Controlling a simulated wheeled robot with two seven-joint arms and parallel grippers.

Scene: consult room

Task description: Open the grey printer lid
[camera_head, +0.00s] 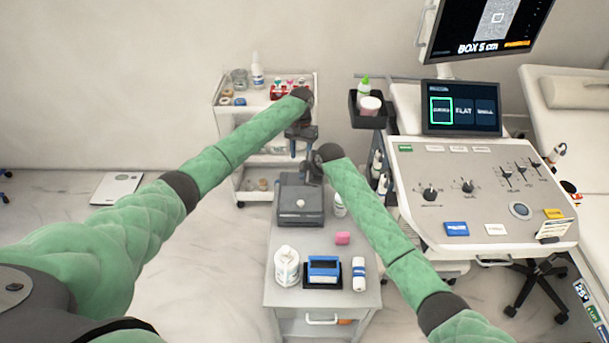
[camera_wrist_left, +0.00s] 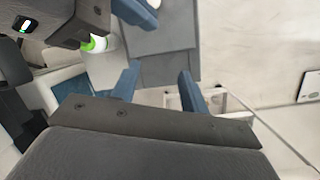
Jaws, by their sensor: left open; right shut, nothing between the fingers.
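The grey printer (camera_head: 301,192) sits at the back of a small grey cabinet in the head view, with a light round spot on its top near the front. Its lid looks down. My left gripper (camera_head: 301,152) is open and empty, fingers pointing down, just beyond the printer's back edge. In the left wrist view its blue fingers (camera_wrist_left: 158,88) stand apart, with a grey surface (camera_wrist_left: 160,50), probably the printer, behind them. My right gripper (camera_head: 313,176) is shut and empty at the printer's back right; its fingertips are partly hidden, and I cannot tell whether it touches.
A white trolley (camera_head: 226,115) stands behind. The ultrasound console (camera_head: 480,195) is close on the right.

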